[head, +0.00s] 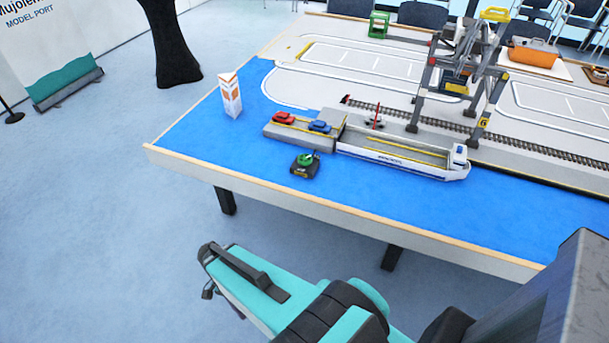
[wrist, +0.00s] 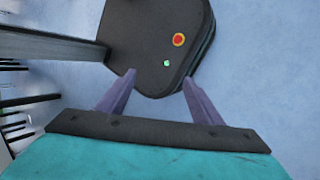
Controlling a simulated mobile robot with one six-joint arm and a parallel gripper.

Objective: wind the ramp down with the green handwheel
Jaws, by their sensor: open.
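The green handwheel (head: 306,159) sits on top of a small dark box (head: 304,171) on the blue table surface, in front of the grey car dock. The ship (head: 400,160) lies to its right, its left end against the dock. I cannot clearly make out the ramp where dock and ship meet. My gripper shows in the wrist view (wrist: 159,84), its two fingers apart with nothing between them. In the head view my arm is over the floor in front of the table, well short of the handwheel. The handwheel is not in the wrist view.
A red car (head: 283,117) and a blue car (head: 320,127) stand on the dock (head: 290,133). A white and orange marker (head: 230,95) stands at the left. A gantry crane (head: 462,65) rises behind the ship. Blue surface around the handwheel box is clear.

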